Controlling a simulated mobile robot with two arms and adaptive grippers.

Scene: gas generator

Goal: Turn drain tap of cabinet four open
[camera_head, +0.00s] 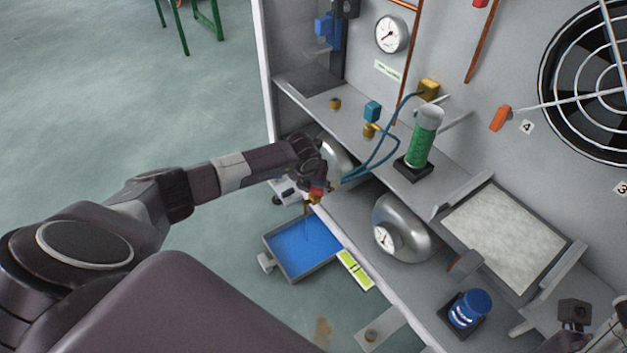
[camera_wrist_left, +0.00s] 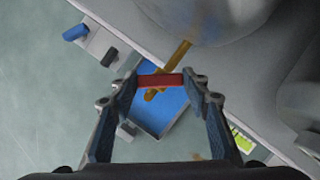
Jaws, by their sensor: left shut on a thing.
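The drain tap has a brass body (camera_wrist_left: 180,52) and a red handle (camera_wrist_left: 160,81). It sticks out at the cabinet's lower front edge, beneath a silver rounded vessel (camera_wrist_left: 205,18). My left gripper (camera_head: 316,193) is at the tap in the head view, its arm coming in from the left. In the left wrist view the red handle spans the gap between the left gripper's (camera_wrist_left: 160,82) two fingertips, and the gripper is shut on it. The hand hides part of the tap in the head view. Dark parts at the lower right corner may be my right gripper; their state is unclear.
A blue-bottomed tray (camera_head: 268,245) lies below the tap, with a yellow-green label (camera_head: 355,270) beside it. The shelf (camera_head: 330,118) above holds a green cylinder (camera_head: 424,135) and blue hoses. A second silver vessel (camera_head: 408,225) and a blue jar (camera_head: 469,308) stand to the right.

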